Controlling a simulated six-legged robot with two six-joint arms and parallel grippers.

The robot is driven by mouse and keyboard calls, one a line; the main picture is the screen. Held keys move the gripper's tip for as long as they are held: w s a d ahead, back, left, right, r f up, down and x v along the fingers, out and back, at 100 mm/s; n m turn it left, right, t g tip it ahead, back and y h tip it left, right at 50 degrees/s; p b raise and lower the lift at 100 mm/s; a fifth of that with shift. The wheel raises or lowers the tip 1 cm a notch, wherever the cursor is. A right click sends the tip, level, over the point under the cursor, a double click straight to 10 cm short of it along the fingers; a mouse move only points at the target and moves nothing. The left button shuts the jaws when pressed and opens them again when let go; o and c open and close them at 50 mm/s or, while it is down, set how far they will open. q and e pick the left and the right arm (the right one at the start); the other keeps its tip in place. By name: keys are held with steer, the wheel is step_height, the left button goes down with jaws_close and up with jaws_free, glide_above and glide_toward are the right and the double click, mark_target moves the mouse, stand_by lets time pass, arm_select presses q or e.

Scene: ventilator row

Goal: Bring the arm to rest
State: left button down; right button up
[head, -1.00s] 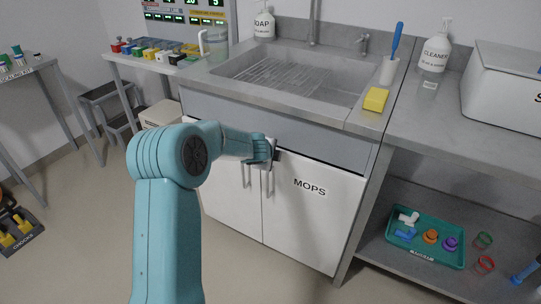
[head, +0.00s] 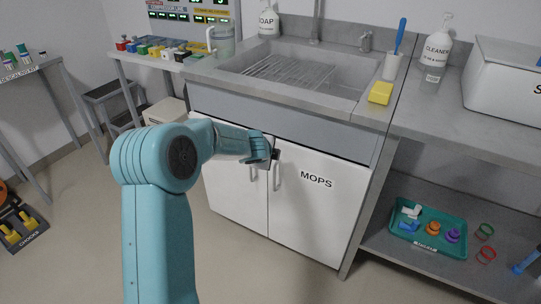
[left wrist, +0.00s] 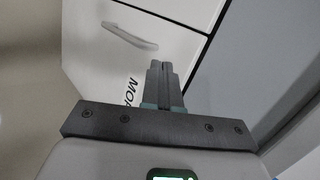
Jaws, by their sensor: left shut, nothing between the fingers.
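My left arm (head: 158,220) comes up from the bottom of the head view and bends toward the sink cabinet. Its gripper (head: 274,154) is in front of the white cabinet doors, near the tops of the two door handles. In the left wrist view the gripper's fingers (left wrist: 162,72) are together and hold nothing. Behind them are a white door with a handle (left wrist: 130,36) and part of the MOPS label. I cannot tell how far the fingertips are from the door. My right gripper is not in view.
The sink cabinet's MOPS door (head: 316,210) is shut. A sink (head: 290,72) sits above. At right, a lower shelf (head: 400,262) carries a teal tray (head: 402,236) with coloured parts. A side table (head: 30,68) stands at far left.

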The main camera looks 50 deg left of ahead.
arm_select(q)
steer(key=a+p+v, duration=0.1)
steer(key=v, duration=0.5)
steer(key=s+d+f+n+g+h, duration=0.1)
steer(key=s+d+f+n+h, duration=0.15)
steer(key=d+f, duration=0.7)
steer(key=s+d+f+n+g+h, duration=0.15)
steer(key=d+f+h, duration=0.25)
steer(key=d+f, duration=0.55)
steer(key=s+d+f+n+g+h, duration=0.1)
steer(key=s+d+f+n+g, duration=0.2)
steer(key=s+d, duration=0.35)
steer(key=s+d+f+n, duration=0.3)
steer(key=s+d+f, duration=0.15)
steer(key=d, duration=0.25)
steer(key=s+d+f+n+g+h, duration=0.1)
steer(key=s+d+f+n+g, duration=0.2)
steer(key=s+d, duration=0.35)
step_height(320, 180, up, 19)
steer(key=n+p, duration=0.1)
steer(key=p, duration=1.9)
steer(key=shift+s+t, duration=0.35)
steer(key=shift+a+r, duration=0.1)
